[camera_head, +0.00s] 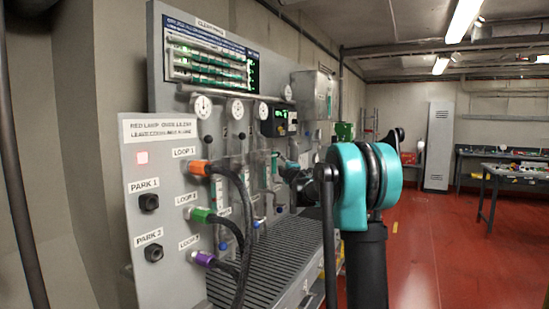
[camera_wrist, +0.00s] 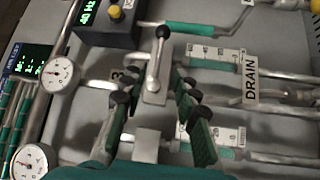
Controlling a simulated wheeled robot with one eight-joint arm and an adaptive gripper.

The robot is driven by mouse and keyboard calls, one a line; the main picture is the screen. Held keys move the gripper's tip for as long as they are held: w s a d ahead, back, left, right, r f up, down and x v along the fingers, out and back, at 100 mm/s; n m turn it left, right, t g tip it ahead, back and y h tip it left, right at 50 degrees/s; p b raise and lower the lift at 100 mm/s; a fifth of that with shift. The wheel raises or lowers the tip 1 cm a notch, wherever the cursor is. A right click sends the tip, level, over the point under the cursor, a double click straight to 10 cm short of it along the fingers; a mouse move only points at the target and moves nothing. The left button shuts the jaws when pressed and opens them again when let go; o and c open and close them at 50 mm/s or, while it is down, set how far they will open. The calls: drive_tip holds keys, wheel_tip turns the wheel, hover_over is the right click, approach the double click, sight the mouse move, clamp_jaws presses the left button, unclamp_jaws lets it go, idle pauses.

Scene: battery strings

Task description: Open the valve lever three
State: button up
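The lever points toward the top of the picture. My gripper (camera_wrist: 155,92) is open, with its green-padded fingers on either side of the lever's lower part. I see a gap on both sides and cannot tell how deep the fingers reach. In the head view my teal-jointed arm hides most of the gripper and the lever.
Pressure gauges (camera_wrist: 60,74), a green 40 Hz display box (camera_wrist: 108,20), a DRAIN label (camera_wrist: 250,78) and pipes surround the lever. In the head view the panel has orange, green and purple hose connectors (camera_head: 199,167) with dark hoses.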

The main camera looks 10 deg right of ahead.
drive_tip(key=x, duration=1.3)
drive_tip(key=shift+w, duration=0.3)
drive_tip(key=shift+c, duration=0.5)
clamp_jaws()
